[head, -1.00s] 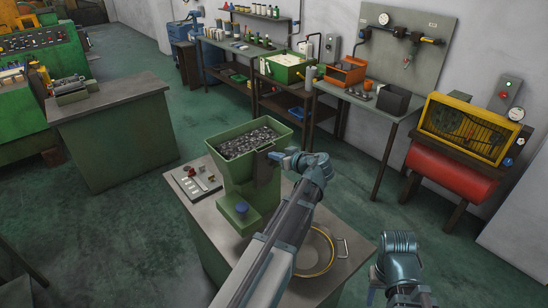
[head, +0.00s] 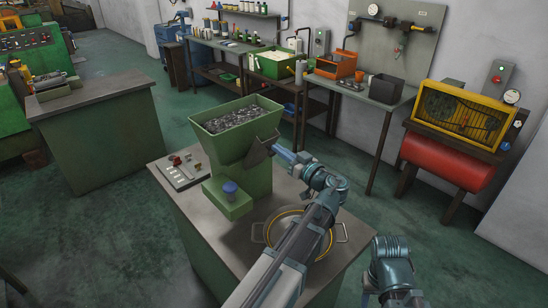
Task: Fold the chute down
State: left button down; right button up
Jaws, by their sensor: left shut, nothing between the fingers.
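The green hopper machine (head: 236,160) stands on a bench, its top bin filled with small dark metal parts (head: 240,117).
A round pan (head: 257,232) with a yellow rim and side handles sits on the bench (head: 185,205) below the chute, partly behind my left arm. A panel with small controls (head: 183,171) lies left of the hopper. A red tank (head: 447,163) stands at the right wall.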

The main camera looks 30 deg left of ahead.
pick_arm(q)
jog(key=s+d+f+t+y+b, duration=0.1)
jog(key=d+f+b, duration=0.1)
jog(key=f+b, duration=0.5)
jog(key=s+d+f+t+y+b, duration=0.1)
jog(key=d+f+y+b, duration=0.1)
jog(key=f+b, duration=0.6)
jog(key=shift+d+f+b, duration=0.2)
jog(key=shift+d+b, duration=0.5)
jog(key=shift+b, duration=2.25)
pick_arm(e)
notch_tip(320, 180, down, 23)
jog(key=shift+r, duration=0.15)
pick_arm(q)
jog(key=shift+s, duration=0.1)
jog(key=shift+y, duration=0.3)
pick_arm(e)
jog(key=shift+r, duration=0.1)
